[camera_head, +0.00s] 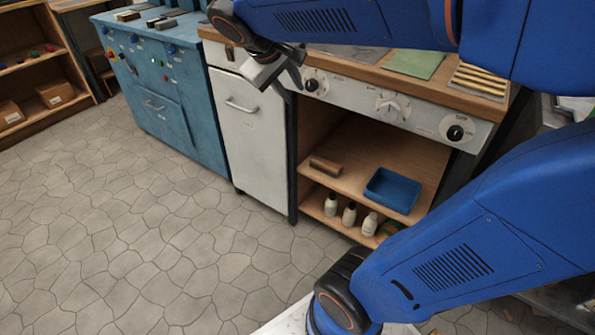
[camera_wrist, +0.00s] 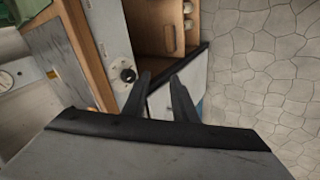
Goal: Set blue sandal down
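No blue sandal can be made out in either view. My gripper (camera_head: 291,80) is at the front edge of the workbench, above the white cabinet door (camera_head: 250,140). In the wrist view its two dark fingers (camera_wrist: 160,82) stand apart with nothing between them. Through the gap I see a dark cabinet edge and part of the white door. The wooden bench top (camera_head: 345,57) is partly hidden by my arm; a green mat (camera_head: 415,64) and a striped slatted piece (camera_head: 483,80) lie on it.
Below the knob panel (camera_head: 425,117), open shelves hold a blue tray (camera_head: 393,191), a brown block (camera_head: 325,166) and several small bottles (camera_head: 349,213). A blue cabinet (camera_head: 170,105) stands at left, and a wooden shelf unit (camera_head: 40,75) farther left. The stone floor (camera_head: 130,235) is clear.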

